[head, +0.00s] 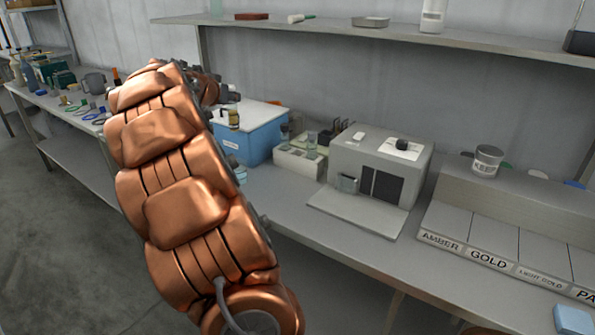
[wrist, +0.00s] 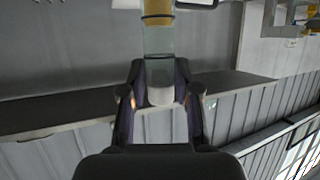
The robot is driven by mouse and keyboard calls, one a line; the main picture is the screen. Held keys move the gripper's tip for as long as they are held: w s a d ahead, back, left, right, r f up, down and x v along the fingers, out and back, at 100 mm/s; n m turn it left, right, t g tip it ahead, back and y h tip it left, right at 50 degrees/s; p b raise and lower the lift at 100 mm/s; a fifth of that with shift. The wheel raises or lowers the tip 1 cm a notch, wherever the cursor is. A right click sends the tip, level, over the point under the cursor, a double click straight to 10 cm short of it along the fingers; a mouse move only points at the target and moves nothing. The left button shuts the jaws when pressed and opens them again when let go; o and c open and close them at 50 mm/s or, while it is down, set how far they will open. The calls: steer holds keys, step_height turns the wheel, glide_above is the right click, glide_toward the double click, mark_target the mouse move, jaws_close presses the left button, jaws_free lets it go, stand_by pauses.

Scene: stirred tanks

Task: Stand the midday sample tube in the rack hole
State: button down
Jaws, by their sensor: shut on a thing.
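My gripper (wrist: 160,97) is shut on a clear glass tube (wrist: 158,42) in the wrist view. The tube has an amber part and dark bands at the picture's upper end, and a pale end between the fingers. In the head view my gripper (head: 229,98) is small and partly hidden by my copper arm, above the blue box; a small amber and dark piece just below it looks like the tube. A pale block with square openings (head: 298,163), apparently the rack, stands right of the blue box, apart from my gripper. Small vessels stand at it; I cannot tell which hole is free.
The blue box (head: 262,138) with a white lid stands left of the block. A grey box instrument (head: 372,150) with a flat front plate stands to its right. A shelf (head: 330,31) runs above the bench (head: 285,205).

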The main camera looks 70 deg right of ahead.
steer(key=s+d+m+g+b, duration=0.1)
steer(key=s+d+m+g, duration=0.1)
steer(key=s+d, duration=0.45)
steer(key=s+d+m+g+b, duration=0.1)
steer(key=s+d+m+g, duration=0.15)
steer(key=s, duration=0.75)
step_height(320, 180, down, 14)
steer(key=b, duration=0.3)
steer(key=shift+d+n, duration=0.25)
steer(key=shift+n, duration=0.2)
steer(key=shift+f+t+b, duration=0.2)
steer(key=shift+t+b, duration=0.05)
steer(key=shift+b, duration=0.1)
steer(key=c, duration=1.1)
jaws_free()
steer(key=shift+r, duration=0.1)
